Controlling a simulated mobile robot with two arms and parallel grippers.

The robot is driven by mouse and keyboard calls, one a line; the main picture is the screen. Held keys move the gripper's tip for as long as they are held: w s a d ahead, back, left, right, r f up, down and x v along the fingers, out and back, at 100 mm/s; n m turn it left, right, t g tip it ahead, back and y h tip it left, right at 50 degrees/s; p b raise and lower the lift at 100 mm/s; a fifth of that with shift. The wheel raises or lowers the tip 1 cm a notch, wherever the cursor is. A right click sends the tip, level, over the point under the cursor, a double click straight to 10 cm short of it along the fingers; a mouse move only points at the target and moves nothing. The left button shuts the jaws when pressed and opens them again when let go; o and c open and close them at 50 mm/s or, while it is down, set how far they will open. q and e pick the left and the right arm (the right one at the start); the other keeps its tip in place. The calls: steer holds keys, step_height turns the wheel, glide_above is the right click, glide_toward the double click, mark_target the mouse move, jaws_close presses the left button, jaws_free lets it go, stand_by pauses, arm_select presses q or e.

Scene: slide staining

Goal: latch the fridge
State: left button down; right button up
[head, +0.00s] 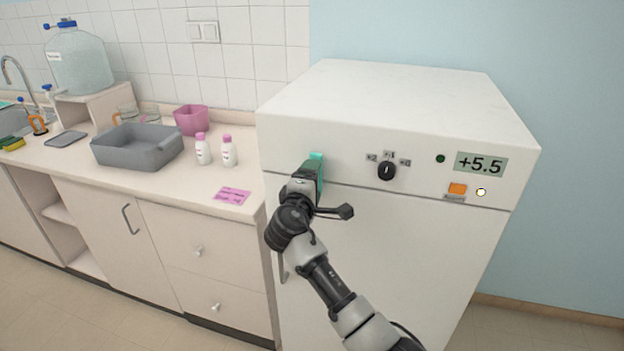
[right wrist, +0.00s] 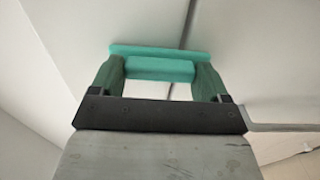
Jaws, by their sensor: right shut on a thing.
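The white fridge (head: 400,240) stands right of the counter, its door flush below the control panel as far as I can see. A teal latch (head: 316,156) sits at the upper left front, at the seam between panel and door. My right gripper (head: 313,172) is at the latch and partly covers it. In the right wrist view the teal latch (right wrist: 160,69) lies between the two green fingers (right wrist: 160,82), which are shut on it. Whether the latch is fastened is hard to tell. My left gripper is not in view.
The fridge panel has a black knob (head: 387,171), an orange switch (head: 457,189) and a display (head: 481,164) reading +5.5. The door handle (head: 283,268) is at the left edge. Two white bottles, a grey tub (head: 137,146) and a pink card (head: 232,196) are on the counter.

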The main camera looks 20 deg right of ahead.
steer(key=shift+f, duration=0.1)
steer(key=o, duration=0.9)
steer(key=b+v, duration=0.2)
steer(key=v, duration=0.9)
steer(key=shift+w, duration=0.1)
